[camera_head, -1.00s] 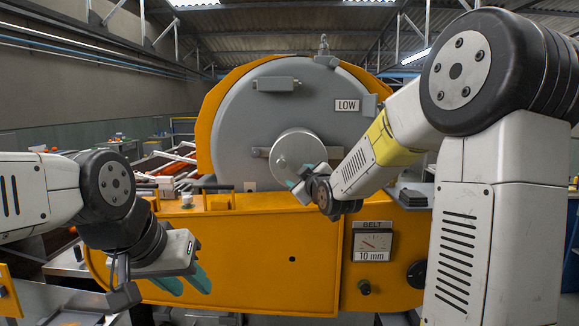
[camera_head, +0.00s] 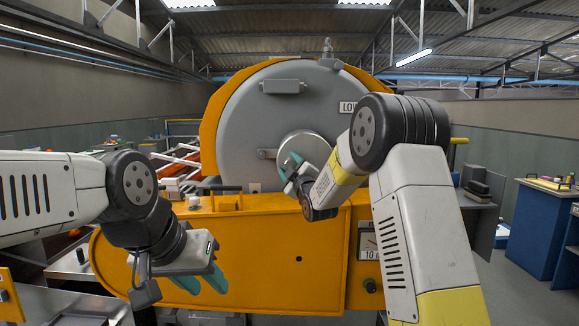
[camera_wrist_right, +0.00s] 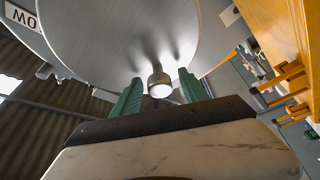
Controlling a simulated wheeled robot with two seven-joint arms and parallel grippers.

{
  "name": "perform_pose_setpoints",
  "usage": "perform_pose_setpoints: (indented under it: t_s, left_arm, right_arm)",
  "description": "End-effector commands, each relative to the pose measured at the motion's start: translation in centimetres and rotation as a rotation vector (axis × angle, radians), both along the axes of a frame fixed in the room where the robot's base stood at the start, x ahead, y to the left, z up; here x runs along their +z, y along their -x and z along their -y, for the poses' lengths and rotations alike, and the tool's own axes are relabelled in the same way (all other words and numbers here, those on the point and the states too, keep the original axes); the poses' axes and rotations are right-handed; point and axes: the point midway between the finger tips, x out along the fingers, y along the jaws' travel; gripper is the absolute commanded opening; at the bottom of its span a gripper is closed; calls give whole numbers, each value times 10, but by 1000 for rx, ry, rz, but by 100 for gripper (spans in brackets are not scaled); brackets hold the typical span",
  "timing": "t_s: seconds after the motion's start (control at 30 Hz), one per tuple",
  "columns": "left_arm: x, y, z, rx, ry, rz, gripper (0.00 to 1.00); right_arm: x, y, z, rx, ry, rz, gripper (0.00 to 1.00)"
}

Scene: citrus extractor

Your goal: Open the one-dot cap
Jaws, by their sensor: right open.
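A round silver cap (camera_head: 316,148) sits at the middle of the large grey drum face (camera_head: 250,120) of the orange machine. I cannot make out dots on it. In the right wrist view, a small round knob (camera_wrist_right: 159,84) stands out from the cap's face (camera_wrist_right: 120,40). My right gripper (camera_head: 289,167) is open in front of the cap. In its wrist view, its teal fingers (camera_wrist_right: 160,88) lie on either side of the knob, with gaps; contact is not visible. My left gripper (camera_head: 203,283) is open and empty, low in front of the orange body.
A LOW label (camera_head: 347,107) is partly hidden behind my right arm. A dial panel (camera_head: 369,242) is on the orange front. A blue counter (camera_head: 540,225) stands at far right.

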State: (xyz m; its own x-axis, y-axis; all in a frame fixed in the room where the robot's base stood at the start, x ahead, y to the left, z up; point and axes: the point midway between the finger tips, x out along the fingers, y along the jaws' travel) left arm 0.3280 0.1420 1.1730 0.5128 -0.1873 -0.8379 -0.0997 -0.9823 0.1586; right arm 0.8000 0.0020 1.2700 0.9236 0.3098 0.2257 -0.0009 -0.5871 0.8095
Motion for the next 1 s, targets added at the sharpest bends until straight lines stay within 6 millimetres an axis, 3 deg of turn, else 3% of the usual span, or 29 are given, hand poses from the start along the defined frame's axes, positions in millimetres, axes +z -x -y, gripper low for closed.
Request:
perform_pose_setpoints:
  t_s: [0.27,0.53,0.57,1.0]
  left_arm:
    - [0,0,0,0,0,0,36]
    - [0,0,0,0,0,0,36]
    - [0,0,0,0,0,0,36]
    - [0,0,0,0,0,0,36]
  right_arm:
    - [0,-3,-1,0,-1,-2,51]
    - [0,-2,-1,0,-1,-2,2]
    - [0,-2,-1,0,-1,-2,0]
    - [0,-2,-1,1,0,-2,0]
